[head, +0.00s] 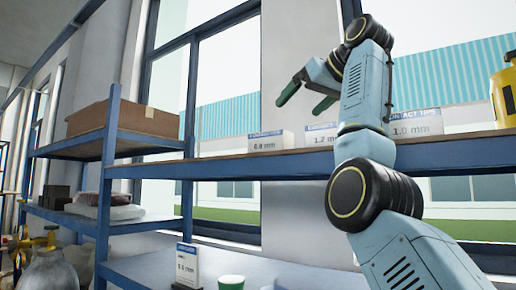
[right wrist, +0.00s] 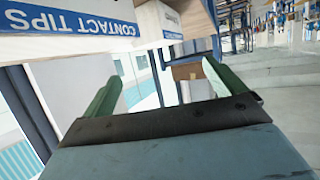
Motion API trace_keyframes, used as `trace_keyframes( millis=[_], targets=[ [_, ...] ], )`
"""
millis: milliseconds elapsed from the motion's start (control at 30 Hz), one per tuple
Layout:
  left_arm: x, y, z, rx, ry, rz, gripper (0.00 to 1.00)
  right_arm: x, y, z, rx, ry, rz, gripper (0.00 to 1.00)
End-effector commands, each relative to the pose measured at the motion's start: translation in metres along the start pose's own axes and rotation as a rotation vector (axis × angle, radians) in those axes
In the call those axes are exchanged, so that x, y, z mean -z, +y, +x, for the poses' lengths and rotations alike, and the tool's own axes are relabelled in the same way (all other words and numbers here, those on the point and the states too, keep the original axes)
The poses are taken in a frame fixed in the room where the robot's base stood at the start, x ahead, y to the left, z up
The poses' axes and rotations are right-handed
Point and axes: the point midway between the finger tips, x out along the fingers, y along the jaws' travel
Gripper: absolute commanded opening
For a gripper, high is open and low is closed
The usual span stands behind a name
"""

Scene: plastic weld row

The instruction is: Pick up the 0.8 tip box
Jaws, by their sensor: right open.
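The white 0.8 tip box (head: 265,145), with a blue top band, stands on the upper blue-edged shelf in the head view. Its label is small, but it seems to read 0.8 mm. My right gripper (head: 301,108) is open and empty, above and slightly right of this box, apart from it. In the right wrist view the two green fingers (right wrist: 160,75) are spread with nothing between them. A white box (right wrist: 168,22) with a blue band shows beyond the fingers there; its size is not readable. My left gripper is not in view.
A 1.2 mm box (head: 319,138) stands right of the 0.8 box, and a 1.0 mm box (head: 417,127) farther right. A similar box (head: 186,268) and a green-topped item (head: 231,283) are on the lower shelf (head: 145,268). A yellow item (head: 505,90) stands far right.

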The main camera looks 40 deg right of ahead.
Motion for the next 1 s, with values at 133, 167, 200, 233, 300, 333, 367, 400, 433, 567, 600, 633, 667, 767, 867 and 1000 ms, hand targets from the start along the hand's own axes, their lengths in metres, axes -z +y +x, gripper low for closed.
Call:
trace_keyframes(
  millis=[133,167,200,233,300,333,367,400,433,567,600,633,667,767,867,1000],
  targets=[
    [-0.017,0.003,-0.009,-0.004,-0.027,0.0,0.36,0.001,0.0,0.031,0.0,-0.006,0.0,0.95],
    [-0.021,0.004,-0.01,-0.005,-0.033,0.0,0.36,0.001,0.0,0.037,0.0,-0.006,0.0,0.95],
    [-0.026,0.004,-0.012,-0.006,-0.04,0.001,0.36,0.001,0.0,0.044,0.0,-0.005,0.0,0.95],
    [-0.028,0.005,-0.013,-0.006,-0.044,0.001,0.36,0.001,0.0,0.049,0.0,-0.005,0.0,0.95],
    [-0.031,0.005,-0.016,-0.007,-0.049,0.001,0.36,0.001,0.0,0.059,0.0,-0.003,0.0,0.95],
    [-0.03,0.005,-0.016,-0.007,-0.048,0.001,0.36,0.001,0.0,0.062,0.0,-0.004,0.0,0.95],
    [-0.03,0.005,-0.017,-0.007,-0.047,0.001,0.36,0.0,0.0,0.065,0.0,-0.004,0.0,0.95],
    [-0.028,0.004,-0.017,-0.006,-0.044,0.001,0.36,0.0,0.0,0.067,0.0,-0.003,0.0,0.95],
    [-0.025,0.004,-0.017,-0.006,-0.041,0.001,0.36,0.0,0.0,0.069,0.0,-0.002,0.0,0.95],
    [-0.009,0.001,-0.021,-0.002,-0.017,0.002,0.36,0.001,-0.001,0.079,0.0,-0.004,-0.001,0.95],
    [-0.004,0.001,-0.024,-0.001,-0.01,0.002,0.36,0.002,-0.001,0.085,0.001,-0.005,0.0,0.95],
    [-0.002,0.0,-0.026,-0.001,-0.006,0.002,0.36,0.003,-0.001,0.089,0.001,-0.004,0.0,0.95],
    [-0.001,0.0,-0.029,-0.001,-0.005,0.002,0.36,0.004,-0.002,0.095,0.001,-0.005,0.0,0.95],
    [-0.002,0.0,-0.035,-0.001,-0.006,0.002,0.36,0.004,-0.002,0.109,0.001,-0.005,0.0,0.95],
    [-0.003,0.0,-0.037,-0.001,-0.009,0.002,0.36,0.003,-0.002,0.119,0.0,-0.003,0.0,0.95],
    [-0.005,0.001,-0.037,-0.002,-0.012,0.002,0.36,0.002,-0.002,0.123,0.001,-0.003,0.0,0.95]
  ],
)
